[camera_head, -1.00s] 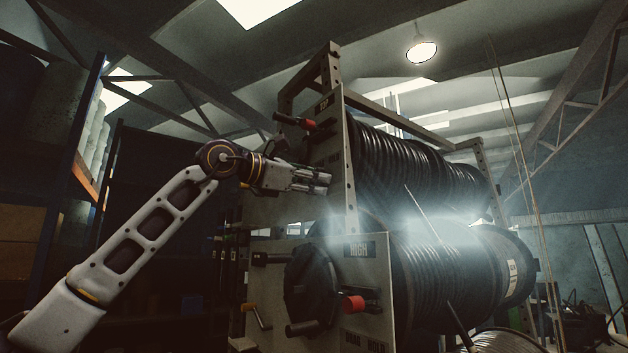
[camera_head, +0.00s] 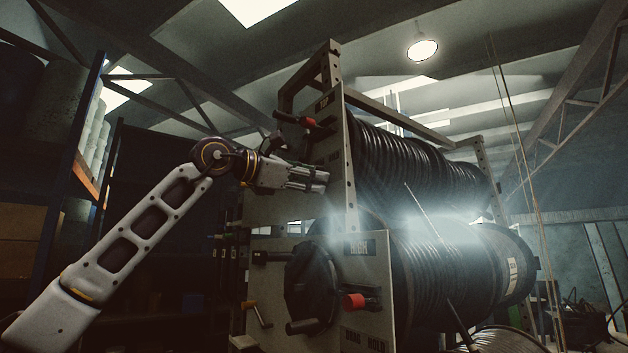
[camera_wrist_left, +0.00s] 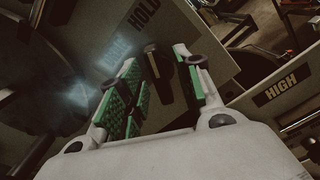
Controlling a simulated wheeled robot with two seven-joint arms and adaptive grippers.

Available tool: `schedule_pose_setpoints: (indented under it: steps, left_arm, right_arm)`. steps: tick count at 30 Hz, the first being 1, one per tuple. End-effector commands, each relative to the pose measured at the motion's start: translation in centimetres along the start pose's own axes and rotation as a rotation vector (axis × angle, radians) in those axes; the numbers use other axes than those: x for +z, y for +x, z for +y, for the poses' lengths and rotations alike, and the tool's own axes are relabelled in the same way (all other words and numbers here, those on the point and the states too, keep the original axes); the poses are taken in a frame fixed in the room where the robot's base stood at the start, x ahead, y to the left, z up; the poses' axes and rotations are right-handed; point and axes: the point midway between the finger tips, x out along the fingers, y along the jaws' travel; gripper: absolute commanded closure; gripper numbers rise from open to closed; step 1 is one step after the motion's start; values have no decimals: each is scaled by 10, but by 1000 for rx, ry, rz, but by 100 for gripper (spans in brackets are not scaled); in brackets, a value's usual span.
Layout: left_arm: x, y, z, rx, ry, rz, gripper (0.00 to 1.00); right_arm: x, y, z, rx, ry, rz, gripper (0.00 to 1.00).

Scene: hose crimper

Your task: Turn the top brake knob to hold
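In the left wrist view a dark brake knob (camera_wrist_left: 162,72) with a brownish end stands on the panel beside the words DRAG and HOLD (camera_wrist_left: 145,15). It appears between the two green-padded fingers of my left gripper (camera_wrist_left: 163,72), which are apart. I cannot tell whether they touch it. In the head view my left gripper (camera_head: 322,182) is at the lower part of the upper reel's end plate (camera_head: 345,170), under the TOP sign (camera_head: 322,104). The knob cannot be made out there. My right gripper is in neither view.
A red-ended handle (camera_head: 309,123) sticks out above my gripper, and another red knob (camera_head: 354,301) sits on the lower plate by the HIGH sign (camera_head: 359,249). Hose reels (camera_head: 420,175) fill the rack to the right. Dark shelving (camera_head: 95,150) stands at left.

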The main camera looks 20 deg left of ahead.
Motion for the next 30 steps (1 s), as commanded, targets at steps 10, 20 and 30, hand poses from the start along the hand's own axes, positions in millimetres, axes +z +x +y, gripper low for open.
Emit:
schedule_pose_setpoints:
  steps: [10,20,30]
  left_arm:
    - [0,-42,0,1,0,0,65]
    - [-1,-88,0,1,0,0,65]
    - [-1,-109,0,-1,0,0,65]
  right_arm:
    - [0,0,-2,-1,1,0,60]
    - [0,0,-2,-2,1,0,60]
    - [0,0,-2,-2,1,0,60]
